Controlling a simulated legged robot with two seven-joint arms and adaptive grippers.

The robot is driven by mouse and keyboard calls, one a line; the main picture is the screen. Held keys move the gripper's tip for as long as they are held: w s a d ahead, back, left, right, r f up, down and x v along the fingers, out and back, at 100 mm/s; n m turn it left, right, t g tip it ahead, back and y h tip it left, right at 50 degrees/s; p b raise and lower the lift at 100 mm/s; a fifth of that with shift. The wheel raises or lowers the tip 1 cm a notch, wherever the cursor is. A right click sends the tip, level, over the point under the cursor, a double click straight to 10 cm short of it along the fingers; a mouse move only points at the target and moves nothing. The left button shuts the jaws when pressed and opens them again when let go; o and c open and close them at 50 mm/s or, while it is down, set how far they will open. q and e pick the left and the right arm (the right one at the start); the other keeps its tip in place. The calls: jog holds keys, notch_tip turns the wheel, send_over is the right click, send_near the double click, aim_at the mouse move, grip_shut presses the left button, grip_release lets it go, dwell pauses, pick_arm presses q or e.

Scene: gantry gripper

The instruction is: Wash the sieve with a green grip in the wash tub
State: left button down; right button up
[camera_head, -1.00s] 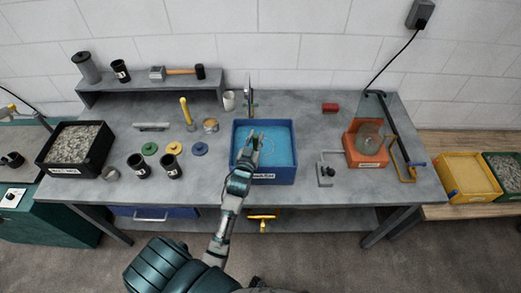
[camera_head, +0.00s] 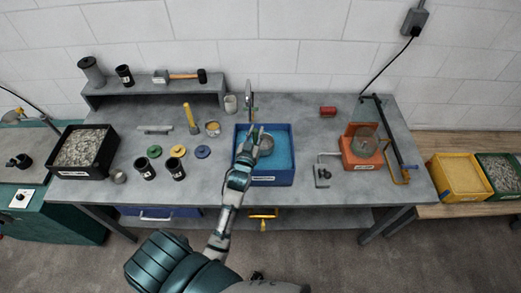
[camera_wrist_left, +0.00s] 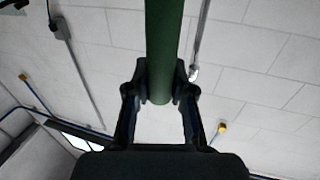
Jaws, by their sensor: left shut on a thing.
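The blue wash tub (camera_head: 264,180) stands near the middle of the bench and holds blue water. My left gripper (camera_head: 249,142) is over the tub. It is shut on the green grip (camera_wrist_left: 164,50) of the sieve, which runs up between the fingers in the left wrist view. The dark round head of the sieve (camera_head: 266,145) shows just right of the fingers, over the water. I cannot tell whether it touches the water. My right gripper is not in view.
An orange box (camera_head: 362,161) with a round clear thing stands to the right, near a metal frame. A gravel bin (camera_head: 87,150), black cups and coloured discs lie to the left.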

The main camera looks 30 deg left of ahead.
pick_arm(q)
notch_tip(320, 180, up, 2)
jog(key=shift+r+p, duration=0.2)
jog(key=shift+p, duration=0.45)
jog(key=shift+r, duration=2.25)
